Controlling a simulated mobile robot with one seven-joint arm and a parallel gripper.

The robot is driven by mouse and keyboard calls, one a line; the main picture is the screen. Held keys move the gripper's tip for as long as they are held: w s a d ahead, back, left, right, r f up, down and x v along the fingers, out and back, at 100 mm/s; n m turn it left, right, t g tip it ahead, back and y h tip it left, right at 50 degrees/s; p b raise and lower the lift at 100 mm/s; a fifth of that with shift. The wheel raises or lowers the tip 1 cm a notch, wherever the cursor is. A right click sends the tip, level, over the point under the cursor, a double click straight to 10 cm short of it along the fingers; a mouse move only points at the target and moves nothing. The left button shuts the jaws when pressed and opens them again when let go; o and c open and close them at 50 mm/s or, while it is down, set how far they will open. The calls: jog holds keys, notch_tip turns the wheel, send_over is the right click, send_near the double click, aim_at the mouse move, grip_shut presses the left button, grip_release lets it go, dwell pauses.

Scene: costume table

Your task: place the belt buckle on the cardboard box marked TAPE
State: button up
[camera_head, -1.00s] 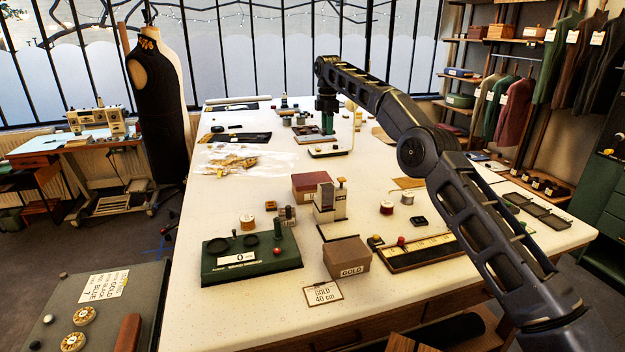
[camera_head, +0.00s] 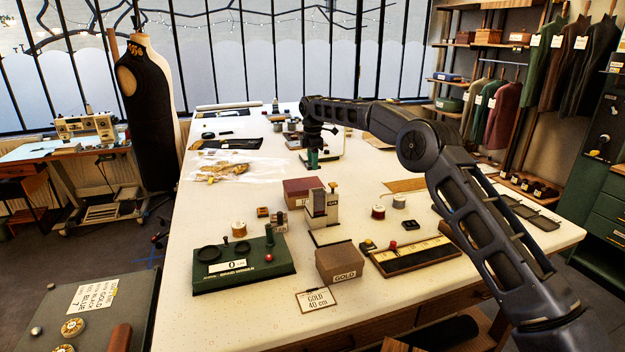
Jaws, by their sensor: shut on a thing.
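My gripper (camera_head: 313,164) points down over the middle of the table, behind the maroon box. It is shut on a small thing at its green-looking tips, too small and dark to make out. I cannot tell the belt buckle apart in this view. No lettering TAPE can be read. A maroon box (camera_head: 303,187) stands just in front of my gripper, and its small front label is not legible. A brown cardboard box (camera_head: 341,262) near the front edge is marked GOLD.
A beige upright device (camera_head: 322,212) stands beside the maroon box. A green base (camera_head: 240,280) with round recesses is at front left, and a long dark tray (camera_head: 415,257) at front right. Thread spools (camera_head: 378,212) stand nearby. A clear bag with golden pieces (camera_head: 228,170) lies left of my gripper.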

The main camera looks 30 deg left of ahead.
aim_at(313, 186)
jog(key=shift+f, duration=3.75)
jog(key=shift+f, duration=0.15)
jog(key=o, duration=1)
jog(key=shift+c, duration=0.2)
notch_tip(313, 186, up, 12)
jog(key=shift+f, duration=0.1)
jog(key=shift+r, duration=0.25)
